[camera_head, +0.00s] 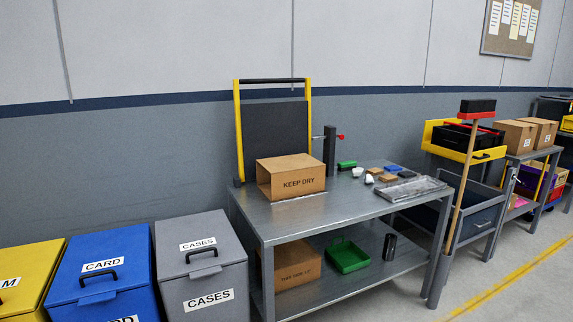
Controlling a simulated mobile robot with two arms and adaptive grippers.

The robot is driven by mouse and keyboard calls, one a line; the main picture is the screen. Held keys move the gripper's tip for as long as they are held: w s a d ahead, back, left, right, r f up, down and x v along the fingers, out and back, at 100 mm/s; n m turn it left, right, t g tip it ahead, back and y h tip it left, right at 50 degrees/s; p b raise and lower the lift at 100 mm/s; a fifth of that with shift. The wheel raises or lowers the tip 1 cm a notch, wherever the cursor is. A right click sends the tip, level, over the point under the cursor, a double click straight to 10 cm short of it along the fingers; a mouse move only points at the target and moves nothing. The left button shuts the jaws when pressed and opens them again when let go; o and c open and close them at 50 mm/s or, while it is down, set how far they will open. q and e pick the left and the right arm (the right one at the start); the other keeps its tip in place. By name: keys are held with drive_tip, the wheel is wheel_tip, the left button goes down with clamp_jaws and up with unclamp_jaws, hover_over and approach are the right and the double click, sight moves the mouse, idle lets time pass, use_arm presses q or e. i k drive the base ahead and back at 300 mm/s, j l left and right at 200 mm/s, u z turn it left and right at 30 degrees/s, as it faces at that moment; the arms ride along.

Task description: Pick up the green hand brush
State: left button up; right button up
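A small green item with a dark lower part (346,165), which looks like the green hand brush, lies at the back of the grey metal workbench top (330,208). It is right of a dark upright post with a red-tipped lever (330,148). It is too small to make out bristles or a handle. Neither of my grippers is in view.
Near it lie white lumps (358,172), several small blocks (388,175) and a grey tray (411,188). A "KEEP DRY" carton (291,182) stands left. A green pan (347,256) is on the lower shelf. A broom (461,190) stands upright at the bench's right end.

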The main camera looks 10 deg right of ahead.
sight(343, 167)
drive_tip(key=i+l+u, duration=0.2)
drive_tip(key=l+u, duration=0.2)
drive_tip(key=l, duration=0.25)
drive_tip(key=i+l+u, duration=0.1)
drive_tip(key=l+u, duration=0.35)
drive_tip(key=l, duration=0.25)
drive_tip(key=l+u, duration=0.4)
drive_tip(key=l, duration=0.3)
